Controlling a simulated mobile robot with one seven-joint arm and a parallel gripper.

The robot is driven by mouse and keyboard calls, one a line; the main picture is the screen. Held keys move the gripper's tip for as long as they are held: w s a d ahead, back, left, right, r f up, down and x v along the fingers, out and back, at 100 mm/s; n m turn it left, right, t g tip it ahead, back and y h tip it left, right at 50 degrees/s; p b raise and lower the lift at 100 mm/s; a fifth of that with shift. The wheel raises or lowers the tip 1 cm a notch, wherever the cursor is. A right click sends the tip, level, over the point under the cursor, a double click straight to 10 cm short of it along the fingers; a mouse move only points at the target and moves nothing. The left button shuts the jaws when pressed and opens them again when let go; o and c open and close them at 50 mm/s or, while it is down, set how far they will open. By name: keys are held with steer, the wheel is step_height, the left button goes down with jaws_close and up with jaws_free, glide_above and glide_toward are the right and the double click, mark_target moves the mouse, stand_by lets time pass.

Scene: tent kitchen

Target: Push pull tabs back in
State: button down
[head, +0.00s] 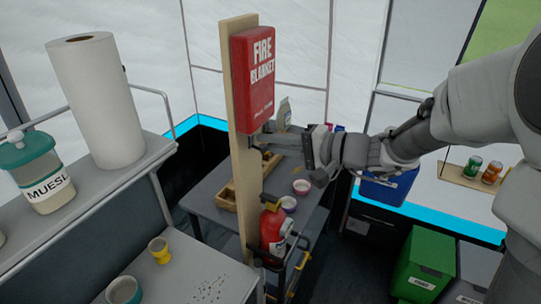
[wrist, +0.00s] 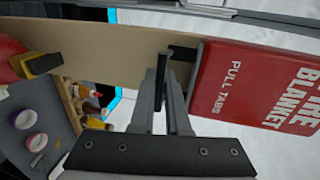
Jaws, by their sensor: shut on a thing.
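The red fire blanket case (head: 256,80) is mounted high on an upright wooden board (head: 240,170). In the wrist view the case (wrist: 250,90) appears turned sideways, with "PULL TABS" printed near its lower end. My gripper (head: 268,145) is just below the case's bottom edge, close to the board. In the wrist view my gripper (wrist: 168,75) has its fingers near that bottom end, shut on a dark pull tab (wrist: 183,53). Most of the tab is hidden by the fingers. I cannot make out a second tab.
A red fire extinguisher (head: 274,232) hangs lower on the board. Behind stands a grey table (head: 215,207) with bowls (head: 301,187) and a wooden tray. A shelf at left holds a paper roll (head: 95,100) and a muesli jar (head: 38,175). A green bin (head: 422,265) stands at right.

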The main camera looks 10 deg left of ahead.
steer(key=shift+r, duration=0.35)
steer(key=c, duration=0.9)
jaws_free()
steer(key=shift+f, duration=0.1)
steer(key=shift+d, duration=0.2)
steer(key=b+v, duration=0.2)
steer(key=v, duration=1.5)
steer(key=shift+s, duration=0.15)
